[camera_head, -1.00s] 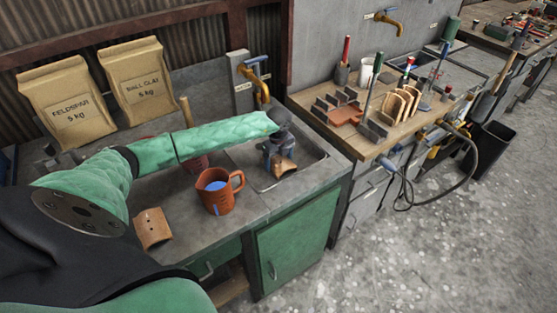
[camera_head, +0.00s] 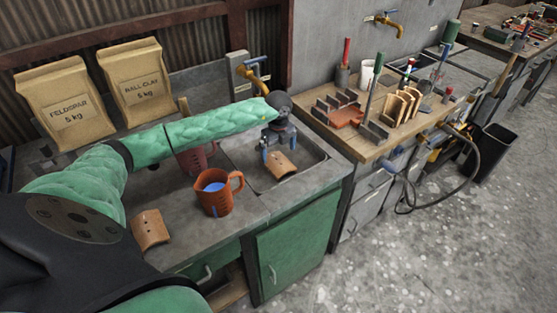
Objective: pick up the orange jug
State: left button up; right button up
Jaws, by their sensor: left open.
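The orange jug (camera_head: 214,197) stands upright on the grey counter, left of the sink, with its handle to the right and blue showing inside its mouth. My left arm reaches across behind and above it. My left gripper (camera_head: 279,158) is open, pointing down over the sink, to the right of the jug and apart from it. A curved orange-brown piece (camera_head: 281,166) lies just below and beside the fingers; I cannot tell whether they touch it. My right gripper is not in view.
A curved clay piece (camera_head: 149,228) lies on the counter left of the jug. A reddish container (camera_head: 196,160) stands behind the jug, partly hidden by my arm. A tap (camera_head: 252,74) rises behind the sink (camera_head: 312,158). Two paper bags (camera_head: 64,103) stand at the back left.

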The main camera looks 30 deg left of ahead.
aim_at(211, 187)
jog(key=k+l, duration=0.8)
jog(key=k, duration=0.05)
